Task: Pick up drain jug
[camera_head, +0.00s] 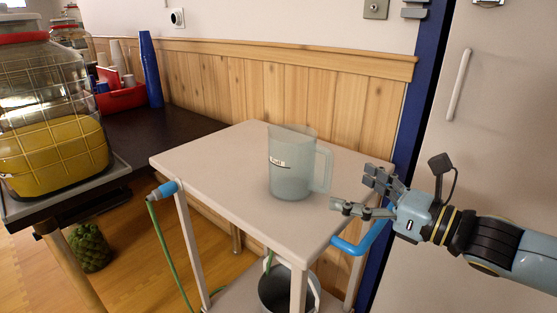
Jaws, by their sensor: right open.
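The drain jug (290,170) is a translucent grey-blue jug with a small label, standing upright on the pale top of a cart (215,154). Its handle is on its right side, facing my right gripper. My right gripper (350,193) comes in from the right, open and empty, its fingers pointing left. In the picture it is a little right of the handle with a gap between them. My left gripper does not show.
Large jars stand at the left, the nearest (45,120) holding yellow liquid, on a dark counter (165,128). A red bin (122,97) and blue cups (150,68) stand behind. A bucket (283,288) sits below the cart top. The cart's left top is clear.

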